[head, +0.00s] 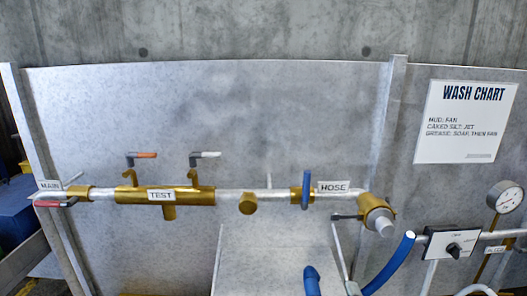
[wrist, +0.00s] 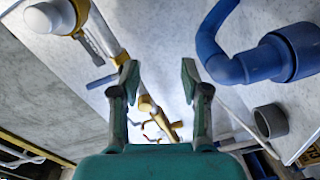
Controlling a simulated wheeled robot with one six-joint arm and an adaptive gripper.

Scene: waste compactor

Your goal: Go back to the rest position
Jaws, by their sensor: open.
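My gripper (wrist: 158,80) is in the wrist view. Its two dark green fingers stand wide apart and nothing is between their tips. Behind the gap, the brass and silver pipe runs away from the camera, apart from the fingers as far as I can tell. My gripper is not recognisable in the head view. There, the pipe line (head: 232,195) crosses a grey panel, with a red-handled valve (head: 50,204) at MAIN, an orange lever (head: 145,155) and a white lever (head: 208,154) above TEST, and a blue handle (head: 306,190) beside HOSE.
A thick blue hose (wrist: 222,62) curves close to the right finger, with a grey ring (wrist: 270,121) below it. A white and brass outlet (wrist: 52,17) is at upper left. In the head view, a gauge (head: 505,197) and a switch box (head: 453,243) stand at right.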

